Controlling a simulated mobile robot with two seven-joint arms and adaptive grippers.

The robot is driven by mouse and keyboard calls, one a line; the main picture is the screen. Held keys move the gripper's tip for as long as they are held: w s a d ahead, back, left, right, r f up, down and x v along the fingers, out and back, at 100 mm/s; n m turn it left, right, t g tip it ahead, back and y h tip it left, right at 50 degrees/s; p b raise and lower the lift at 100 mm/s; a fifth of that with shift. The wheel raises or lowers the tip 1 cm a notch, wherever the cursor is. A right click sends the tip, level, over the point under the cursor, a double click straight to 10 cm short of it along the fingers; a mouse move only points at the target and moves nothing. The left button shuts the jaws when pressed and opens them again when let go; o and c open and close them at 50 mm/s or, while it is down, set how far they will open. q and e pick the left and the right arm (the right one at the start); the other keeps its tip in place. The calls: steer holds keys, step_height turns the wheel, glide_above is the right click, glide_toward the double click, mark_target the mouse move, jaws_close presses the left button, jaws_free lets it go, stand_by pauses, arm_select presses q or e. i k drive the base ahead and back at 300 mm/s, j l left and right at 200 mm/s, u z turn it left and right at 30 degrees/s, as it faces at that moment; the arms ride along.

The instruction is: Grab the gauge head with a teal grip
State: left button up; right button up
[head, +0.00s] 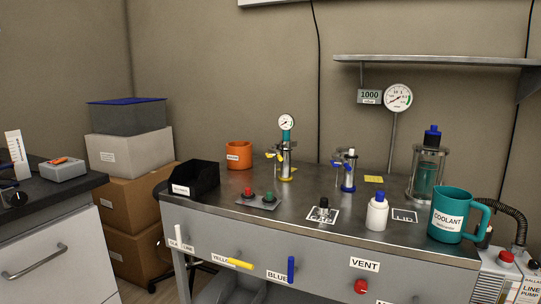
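The gauge head (286,122) has a round white dial, with a teal grip (286,136) just below it. It is upright on top of a clear cylinder stand with yellow fittings (284,172), towards the back middle of the steel bench (320,223). Nothing stands in front of the dial or the grip. Neither of my grippers shows in the head view.
A similar stand with blue fittings (348,172) is to the right. A teal coolant jug (448,214), white bottle (377,212), glass vessel (427,172), black bin (194,178), button box (259,199) and orange cup (238,155) also occupy the bench. A larger gauge (398,97) stands behind.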

mark_target(286, 122)
steer(key=i+j, duration=0.25)
steer(key=i+j+z, duration=0.25)
steer(key=i+j, duration=0.15)
steer(key=i+j+z, duration=0.25)
steer(key=i+j, duration=0.3)
